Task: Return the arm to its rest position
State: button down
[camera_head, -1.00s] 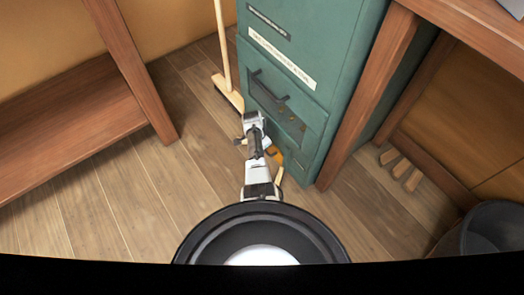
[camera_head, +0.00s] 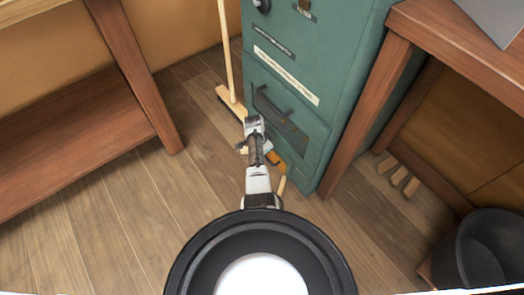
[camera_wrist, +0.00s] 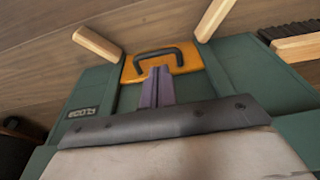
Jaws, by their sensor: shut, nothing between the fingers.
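My gripper shows in the wrist view (camera_wrist: 159,76) as two dark purplish fingers pressed together, with nothing between them. In the head view my white and grey arm reaches forward from my round black and white body part toward the lower front of the green cabinet (camera_head: 291,88). The fingertips cannot be made out there. In the wrist view the fingers overlap an orange piece (camera_wrist: 188,57) with a black handle, between green surfaces. I cannot tell whether they touch it.
A broom (camera_head: 227,55) stands left of the cabinet. A wooden bench (camera_head: 70,140) is at left and a wooden desk (camera_head: 455,45) at right. A dark bin (camera_head: 450,262) stands at lower right. The plank floor (camera_head: 120,215) at lower left is clear.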

notch_tip(320, 180, up, 8)
jog(key=a+p, duration=0.1)
jog(key=p, duration=0.1)
jog(key=shift+s, duration=0.45)
jog(key=shift+f, duration=0.1)
